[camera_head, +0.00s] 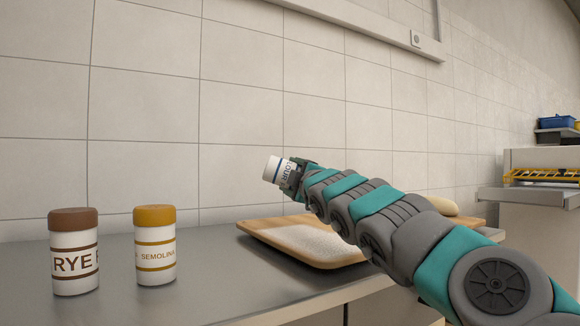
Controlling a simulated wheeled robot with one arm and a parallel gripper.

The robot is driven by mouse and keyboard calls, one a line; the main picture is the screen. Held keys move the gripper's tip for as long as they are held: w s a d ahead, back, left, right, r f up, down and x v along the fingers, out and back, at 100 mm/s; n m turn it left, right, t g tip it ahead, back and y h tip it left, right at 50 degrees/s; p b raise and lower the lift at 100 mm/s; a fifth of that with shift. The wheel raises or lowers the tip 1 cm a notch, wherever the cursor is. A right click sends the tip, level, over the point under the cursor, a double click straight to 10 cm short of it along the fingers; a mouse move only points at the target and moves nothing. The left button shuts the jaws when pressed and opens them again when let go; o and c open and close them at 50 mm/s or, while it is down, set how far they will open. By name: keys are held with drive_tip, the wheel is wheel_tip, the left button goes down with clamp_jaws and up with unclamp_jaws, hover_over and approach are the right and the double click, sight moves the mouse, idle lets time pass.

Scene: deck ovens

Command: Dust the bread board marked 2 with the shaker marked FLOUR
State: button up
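The RYE shaker (74,254) with a brown cap and the SEMOLINA shaker (155,247) with a yellow cap stand upright at left on the grey counter (210,283). A pale loaf (442,206) lies behind my arm. A tiled wall (240,110) closes the back.

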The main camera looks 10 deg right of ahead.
drive_tip(key=shift+r+n+g+p, duration=0.2)
drive_tip(key=shift+n+g+p, duration=0.25)
drive_tip(key=shift+n+p, duration=0.95)
drive_tip(key=shift+r+n+g+p, duration=0.2)
drive_tip(key=shift+n+g+p, duration=0.3)
drive_tip(key=shift+p, duration=1.8)
drive_tip(key=n+g+p, duration=0.1)
drive_tip(key=n+p, duration=0.2)
drive_tip(key=p, duration=0.3)
drive_tip(key=shift+r+h, duration=0.15)
drive_tip(key=shift+h, duration=0.15)
drive_tip(key=shift+a+n+g, duration=0.15)
drive_tip(key=shift+n+g, duration=0.2)
drive_tip(key=shift+n, duration=0.55)
drive_tip(key=n+h, duration=0.1)
drive_tip(key=d+r+n+g, duration=0.1)
drive_tip(key=n, duration=0.1)
drive_tip(key=d+r+n+h, duration=0.1)
drive_tip(key=shift+s+d+g+h, duration=0.2)
drive_tip(key=shift+g+h, duration=0.1)
drive_tip(key=d+n+h, duration=0.1)
drive_tip(key=d+r+n+h, duration=0.1)
drive_tip(key=n, duration=0.1)
drive_tip(key=r+n+g+h, duration=0.1)
drive_tip(key=shift+s+d+n, duration=0.3)
drive_tip(key=shift+d+n, duration=0.1)
